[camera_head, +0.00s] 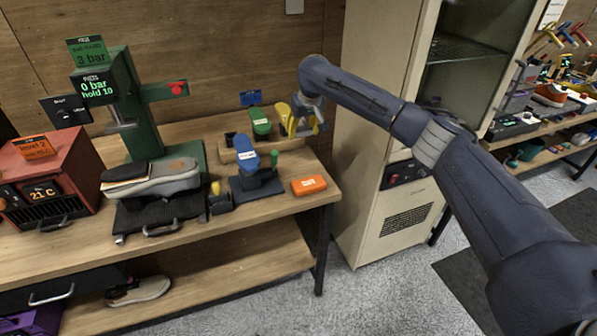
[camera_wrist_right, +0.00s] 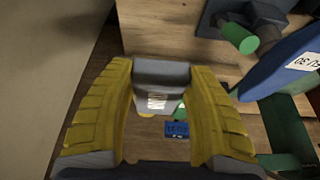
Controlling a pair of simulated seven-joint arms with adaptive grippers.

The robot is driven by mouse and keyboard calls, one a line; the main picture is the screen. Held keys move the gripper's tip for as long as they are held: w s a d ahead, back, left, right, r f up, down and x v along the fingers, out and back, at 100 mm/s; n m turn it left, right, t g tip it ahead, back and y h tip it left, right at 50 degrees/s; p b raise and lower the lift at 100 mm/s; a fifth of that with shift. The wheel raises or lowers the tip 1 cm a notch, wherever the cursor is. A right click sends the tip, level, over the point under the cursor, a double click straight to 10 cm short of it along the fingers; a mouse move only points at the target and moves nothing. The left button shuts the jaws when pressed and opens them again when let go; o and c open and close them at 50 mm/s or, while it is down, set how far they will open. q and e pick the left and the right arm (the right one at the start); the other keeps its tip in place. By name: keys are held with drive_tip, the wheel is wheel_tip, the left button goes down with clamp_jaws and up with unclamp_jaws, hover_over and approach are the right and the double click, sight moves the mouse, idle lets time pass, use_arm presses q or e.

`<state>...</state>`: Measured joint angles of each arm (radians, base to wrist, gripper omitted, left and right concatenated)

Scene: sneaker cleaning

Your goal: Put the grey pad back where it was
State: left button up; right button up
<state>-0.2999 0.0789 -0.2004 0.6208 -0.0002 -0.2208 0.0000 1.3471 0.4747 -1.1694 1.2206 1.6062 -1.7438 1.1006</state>
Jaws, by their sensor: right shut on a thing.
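My right gripper (camera_head: 303,122) has yellow fingers and is at the right end of the bench, right of the green pad (camera_head: 261,122). In the right wrist view the gripper (camera_wrist_right: 160,110) is shut on the grey pad (camera_wrist_right: 160,74), a grey block with a small white label. The pad is held between the fingers above the wooden bench; I cannot tell whether it touches anything. In the head view I cannot make out the pad among the fingers. A small blue sign (camera_head: 250,97) stands at the back; it shows in the wrist view (camera_wrist_right: 177,130). My left gripper is not in view.
A grey shoe (camera_head: 155,178) lies under the green press (camera_head: 130,110). A red heater (camera_head: 45,180) stands left. A beige cabinet (camera_head: 365,130) closes the right side.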

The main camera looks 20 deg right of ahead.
sight(301, 174)
wheel_tip(301, 174, down, 18)
drive_tip(key=shift+r, duration=0.1)
idle(0.5)
drive_tip(key=o, duration=1.3)
drive_tip(key=shift+f, duration=0.2)
drive_tip(key=shift+o, duration=0.2)
drive_tip(key=shift+r, duration=0.2)
drive_tip(key=v, duration=1.2)
